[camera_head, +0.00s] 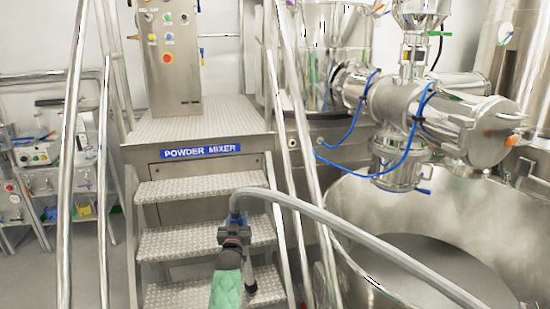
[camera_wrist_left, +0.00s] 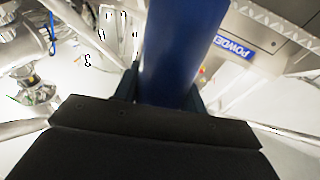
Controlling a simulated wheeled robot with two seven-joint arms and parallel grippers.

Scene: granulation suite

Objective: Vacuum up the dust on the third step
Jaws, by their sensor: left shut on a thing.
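Metal steps with patterned treads lead up to a platform; the upper tread (camera_head: 195,187), middle tread (camera_head: 180,241) and lower tread (camera_head: 175,294) show in the head view. My left gripper (camera_head: 235,236), on a green-sleeved arm, is shut on the vacuum wand, in front of the middle tread. The wand's blue tube (camera_wrist_left: 180,50) fills the middle of the left wrist view, between dark fingers. The grey hose (camera_head: 335,218) loops from the wand's top to the lower right. A dark part beside the arm reaches down over the lower tread. I cannot make out dust. My right gripper is out of view.
Metal handrails (camera_head: 73,150) flank the steps on both sides. A large steel bowl (camera_head: 350,200) and mixer pipes with blue cables stand at the right. A control panel (camera_head: 172,55) stands on the platform. A cart (camera_head: 50,180) is at the left.

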